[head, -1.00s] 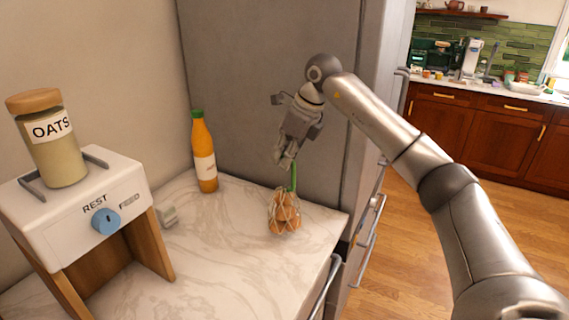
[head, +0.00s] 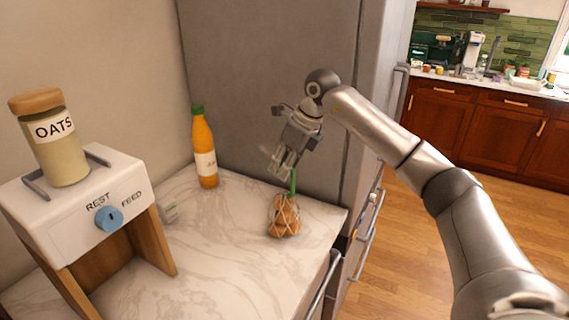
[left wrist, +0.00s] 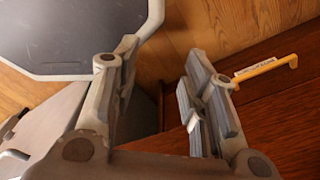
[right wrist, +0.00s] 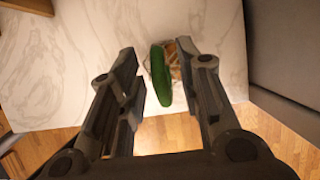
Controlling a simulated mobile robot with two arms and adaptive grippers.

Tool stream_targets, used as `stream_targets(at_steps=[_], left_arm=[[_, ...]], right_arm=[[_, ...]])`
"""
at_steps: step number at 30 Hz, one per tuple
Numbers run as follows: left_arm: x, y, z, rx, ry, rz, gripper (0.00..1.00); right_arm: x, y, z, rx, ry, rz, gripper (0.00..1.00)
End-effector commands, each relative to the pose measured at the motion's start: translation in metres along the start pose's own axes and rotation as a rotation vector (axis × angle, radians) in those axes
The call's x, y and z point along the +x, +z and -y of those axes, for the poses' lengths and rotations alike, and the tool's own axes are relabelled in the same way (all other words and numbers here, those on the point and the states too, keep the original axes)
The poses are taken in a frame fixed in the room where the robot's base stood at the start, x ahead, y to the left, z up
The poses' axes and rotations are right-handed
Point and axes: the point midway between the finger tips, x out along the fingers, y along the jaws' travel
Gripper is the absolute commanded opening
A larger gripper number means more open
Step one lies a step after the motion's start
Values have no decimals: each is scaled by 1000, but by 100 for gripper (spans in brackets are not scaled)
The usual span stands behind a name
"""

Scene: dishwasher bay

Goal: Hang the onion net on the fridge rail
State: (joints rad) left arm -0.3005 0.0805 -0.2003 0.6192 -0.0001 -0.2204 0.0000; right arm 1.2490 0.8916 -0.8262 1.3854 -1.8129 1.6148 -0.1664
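The onion net (head: 284,217), brown onions in pale mesh with a green top loop (head: 293,182), stands on the marble counter near its right edge, beside the grey fridge (head: 275,70). My right gripper (head: 279,170) is just above the net, pointing down. In the right wrist view the right gripper (right wrist: 165,100) is open, with the green loop (right wrist: 161,75) showing between its fingers, nearer the right one; the onions (right wrist: 176,62) are partly hidden behind it. My left gripper (left wrist: 160,100) is open and empty. I cannot make out the fridge rail for certain.
An orange bottle (head: 205,150) stands at the back of the counter (head: 225,260). At left a white dispenser (head: 75,215) with a blue knob holds an oats jar (head: 58,145). In the left wrist view, a drawer with a yellow handle (left wrist: 268,66) is close to the left gripper.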

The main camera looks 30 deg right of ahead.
Motion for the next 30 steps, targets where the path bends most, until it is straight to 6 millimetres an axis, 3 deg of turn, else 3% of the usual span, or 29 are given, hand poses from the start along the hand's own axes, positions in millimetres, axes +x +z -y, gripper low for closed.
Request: stream_targets(at_steps=[10,21,30], left_arm=[[2,0,0,0,0,-1,40],[16,1,-1,0,1,-2,40],[18,0,-1,-1,1,-2,40]], right_arm=[[-13,2,1,0,-2,4,32],[-89,2,0,1,-2,5,32],[-121,1,0,1,-1,2,32]])
